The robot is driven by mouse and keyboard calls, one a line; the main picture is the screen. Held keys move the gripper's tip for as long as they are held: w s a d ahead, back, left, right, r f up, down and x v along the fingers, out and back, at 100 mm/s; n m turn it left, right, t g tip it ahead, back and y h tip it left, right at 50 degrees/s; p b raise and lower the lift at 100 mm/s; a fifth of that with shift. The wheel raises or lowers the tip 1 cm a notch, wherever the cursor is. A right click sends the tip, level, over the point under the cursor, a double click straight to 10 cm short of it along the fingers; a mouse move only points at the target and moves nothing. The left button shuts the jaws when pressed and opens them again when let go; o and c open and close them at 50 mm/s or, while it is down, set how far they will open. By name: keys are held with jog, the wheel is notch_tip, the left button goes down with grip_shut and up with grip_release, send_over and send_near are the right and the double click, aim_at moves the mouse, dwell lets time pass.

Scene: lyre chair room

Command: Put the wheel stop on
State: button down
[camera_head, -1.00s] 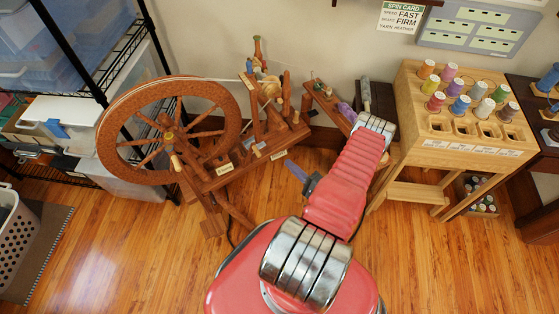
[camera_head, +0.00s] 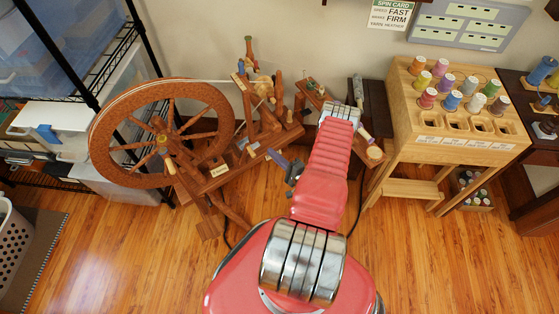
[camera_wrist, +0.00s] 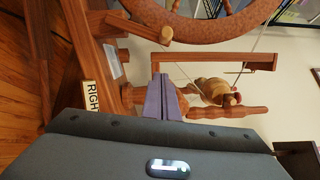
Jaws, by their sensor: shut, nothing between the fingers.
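The brown spinning wheel (camera_head: 218,98) stands upright on its sloping wooden base at the left in the head view. A short wooden lever with a pale end (camera_head: 170,163) sits by the wheel's lower rim; a wooden lever with a rounded end (camera_wrist: 140,30) shows before the rim in the wrist view. I cannot tell for sure which part is the wheel stop. My gripper (camera_head: 277,158) has purple-blue fingers and is to the right of the wheel base. In the wrist view, my gripper (camera_wrist: 165,97) is shut and empty, before the wooden frame and bobbin parts (camera_wrist: 215,90).
A "RIGHT" label (camera_wrist: 91,97) is on the wheel's base. A wooden stand with thread spools (camera_head: 460,140) is at the right. A black shelf rack (camera_head: 100,95) is behind the wheel at the left. The wooden floor in front (camera_head: 130,260) is clear.

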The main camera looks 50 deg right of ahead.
jog(key=w+a, duration=0.1)
jog(key=w, duration=0.1)
jog(key=w+a, duration=0.2)
jog(key=shift+a+r, duration=0.2)
jog(key=shift+r, duration=0.2)
